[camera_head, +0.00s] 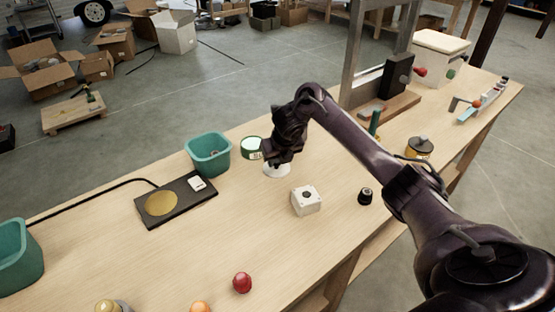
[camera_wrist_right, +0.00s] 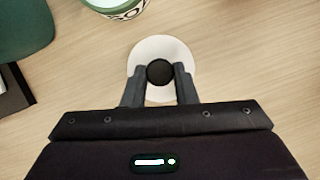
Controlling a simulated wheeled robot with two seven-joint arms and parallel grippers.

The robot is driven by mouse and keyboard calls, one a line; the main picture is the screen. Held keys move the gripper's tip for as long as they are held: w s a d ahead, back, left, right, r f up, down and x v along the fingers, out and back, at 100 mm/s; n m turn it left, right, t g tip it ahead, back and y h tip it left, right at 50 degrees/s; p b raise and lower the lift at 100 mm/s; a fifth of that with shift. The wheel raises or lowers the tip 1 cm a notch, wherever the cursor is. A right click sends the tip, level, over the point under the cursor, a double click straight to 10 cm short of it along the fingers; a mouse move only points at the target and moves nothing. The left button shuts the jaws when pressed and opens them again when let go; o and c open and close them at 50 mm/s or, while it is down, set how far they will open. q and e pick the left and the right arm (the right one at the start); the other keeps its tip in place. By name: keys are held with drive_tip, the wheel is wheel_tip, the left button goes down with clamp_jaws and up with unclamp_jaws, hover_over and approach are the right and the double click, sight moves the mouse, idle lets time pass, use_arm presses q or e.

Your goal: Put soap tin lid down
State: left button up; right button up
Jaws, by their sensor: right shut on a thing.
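A white round disc with a black knob, which looks like the soap tin lid, is under my right gripper (camera_head: 277,162) in the head view. The white lid (camera_wrist_right: 172,52) shows from above in the right wrist view, with its black knob between the two fingers. My right gripper (camera_wrist_right: 160,76) is shut on that knob. The lid is at or just above the table top; I cannot tell if it touches. A green and white round tin (camera_head: 252,148) stands just behind and left of it; it also shows in the wrist view (camera_wrist_right: 115,6). My left gripper is not in view.
On the wooden table (camera_head: 150,265), a teal bin (camera_head: 208,155) and a black plate with a gold disc (camera_head: 176,199) stand left of the lid. A white block (camera_head: 306,201) and a small black knob (camera_head: 365,196) lie to the right.

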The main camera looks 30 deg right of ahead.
drive_tip(key=o, duration=1)
drive_tip(key=shift+f, duration=0.15)
drive_tip(key=shift+r, duration=0.65)
drive_tip(key=d+p+v, duration=0.1)
drive_tip(key=p+v, duration=0.5)
drive_tip(key=v, duration=0.5)
drive_tip(key=shift+s+a+p, duration=0.2)
drive_tip(key=shift+a+p, duration=0.1)
drive_tip(key=shift+a, duration=0.2)
